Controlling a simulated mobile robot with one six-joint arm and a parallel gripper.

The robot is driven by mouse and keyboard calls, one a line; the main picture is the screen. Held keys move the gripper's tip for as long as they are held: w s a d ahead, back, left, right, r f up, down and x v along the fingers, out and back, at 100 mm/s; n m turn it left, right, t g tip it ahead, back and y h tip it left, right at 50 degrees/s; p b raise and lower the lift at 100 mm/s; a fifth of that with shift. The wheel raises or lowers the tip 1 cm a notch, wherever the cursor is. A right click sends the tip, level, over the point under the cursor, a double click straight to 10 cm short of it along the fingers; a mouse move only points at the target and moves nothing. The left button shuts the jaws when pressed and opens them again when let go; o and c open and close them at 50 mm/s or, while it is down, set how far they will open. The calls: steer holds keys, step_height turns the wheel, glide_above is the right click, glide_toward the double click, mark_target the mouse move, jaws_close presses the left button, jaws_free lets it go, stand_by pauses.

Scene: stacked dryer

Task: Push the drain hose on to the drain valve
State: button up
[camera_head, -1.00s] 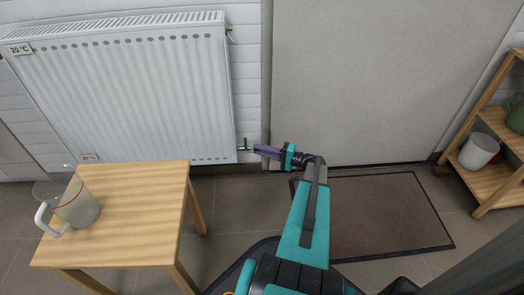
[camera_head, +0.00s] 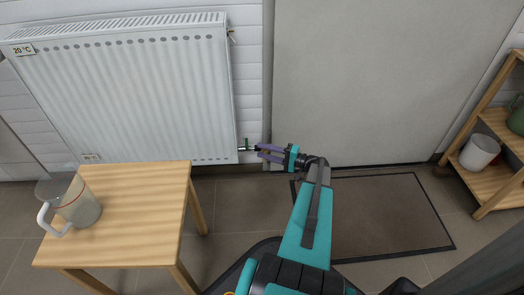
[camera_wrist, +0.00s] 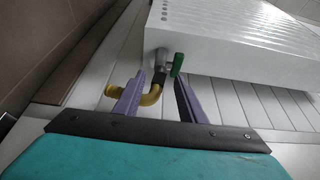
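The drain valve (camera_wrist: 163,58) is a grey fitting with a green lever (camera_wrist: 177,65) at the radiator's lower corner in the wrist view. The green lever also shows small in the head view (camera_head: 246,143). A dark sleeve and a yellow-brown bent piece, apparently the drain hose (camera_wrist: 152,97), sit at the valve's outlet. Part of the bend is hidden behind my left finger, so I cannot tell how far on it is. My gripper (camera_wrist: 160,82) is open, with purple fingers apart on either side of the bend. In the head view my gripper (camera_head: 258,152) points left at the valve.
The white radiator (camera_head: 130,90) hangs on the wall. A wooden table (camera_head: 140,210) with a jug (camera_head: 78,203) stands at the left. A grey door (camera_head: 380,80), a dark mat (camera_head: 385,215) and a wooden shelf (camera_head: 488,185) are at the right.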

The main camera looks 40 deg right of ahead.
steer(key=p+v, duration=0.3)
steer(key=v, duration=0.9)
steer(key=shift+s+p, duration=0.25)
steer(key=shift+p, duration=0.1)
steer(key=shift+s+d, duration=0.1)
